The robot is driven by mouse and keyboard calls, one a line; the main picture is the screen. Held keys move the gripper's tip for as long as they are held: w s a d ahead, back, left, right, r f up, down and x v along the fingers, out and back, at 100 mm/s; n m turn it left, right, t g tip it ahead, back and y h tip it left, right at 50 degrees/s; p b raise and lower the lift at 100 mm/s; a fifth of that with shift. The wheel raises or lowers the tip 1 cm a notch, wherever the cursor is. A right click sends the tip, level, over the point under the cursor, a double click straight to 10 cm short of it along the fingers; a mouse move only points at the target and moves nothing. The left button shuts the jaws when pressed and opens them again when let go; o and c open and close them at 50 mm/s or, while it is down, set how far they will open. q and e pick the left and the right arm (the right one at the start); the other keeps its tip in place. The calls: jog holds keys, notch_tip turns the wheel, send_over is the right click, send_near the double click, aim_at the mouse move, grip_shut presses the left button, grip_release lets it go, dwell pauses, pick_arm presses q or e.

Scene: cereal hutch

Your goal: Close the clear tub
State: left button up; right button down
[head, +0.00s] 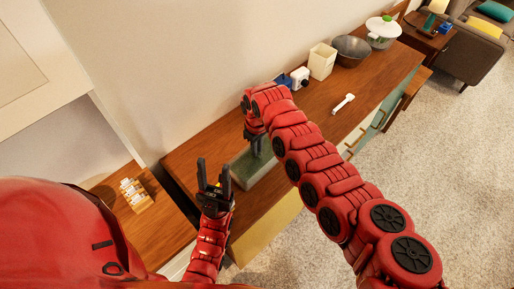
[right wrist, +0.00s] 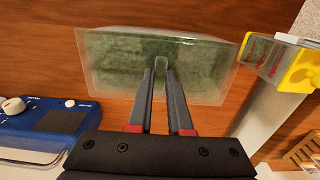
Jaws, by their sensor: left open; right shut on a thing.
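The clear tub (head: 246,172), with dull green inside, sits on the wooden counter in the head view. In the right wrist view a clear rectangular sheet, seemingly its lid (right wrist: 88,62), lies over the green area (right wrist: 205,68). I cannot tell whether it is seated. My right gripper (head: 258,153) is over the tub, its fingertips (right wrist: 162,68) closed on a small grey piece at the lid's middle, perhaps its handle. My left gripper (head: 209,168) is open and empty, fingers up, just left of the tub; its fingers do not visibly touch it.
A yellow item (right wrist: 299,72) stands beside the tub. A blue device (right wrist: 55,120), cream canister (head: 322,61), metal bowl (head: 351,49) and lidded bowl (head: 383,29) stand further along the counter (head: 385,75). A white utensil (head: 343,103) lies there. A small rack (head: 136,195) is at left.

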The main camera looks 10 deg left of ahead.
jog(key=shift+f+b, duration=0.4)
jog(key=shift+b, duration=0.1)
dwell(1.2)
dwell(0.3)
jog(key=shift+c, duration=2.2)
grip_release()
jog(key=shift+r, duration=0.1)
jog(key=shift+r+p, duration=1.25)
jog(key=shift+r, duration=0.85)
jog(key=shift+r+p, duration=0.35)
jog(key=shift+r, duration=0.5)
